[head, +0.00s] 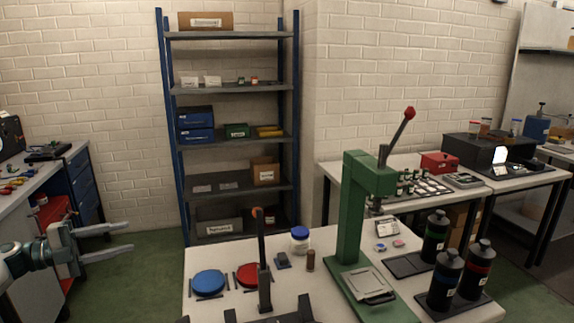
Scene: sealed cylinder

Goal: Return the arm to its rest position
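My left gripper (106,242) comes in at the left edge of the head view. Its two fingers are spread apart with nothing between them. It is in the air left of the near table, apart from everything on it. My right gripper is not in view. On the near table (330,249) stand a green press (349,210) with a red-knobbed lever, a blue disc (208,282), a red disc (248,275) and a dark upright lever (263,260) with an orange tip. A white jar (300,240) with a blue lid stands behind them.
Dark bottles (445,280) stand at the near table's right. A blue-framed shelf (230,132) stands at the back wall. Another table (340,170) is at the back right. Green floor (140,265) is clear between workbench and near table.

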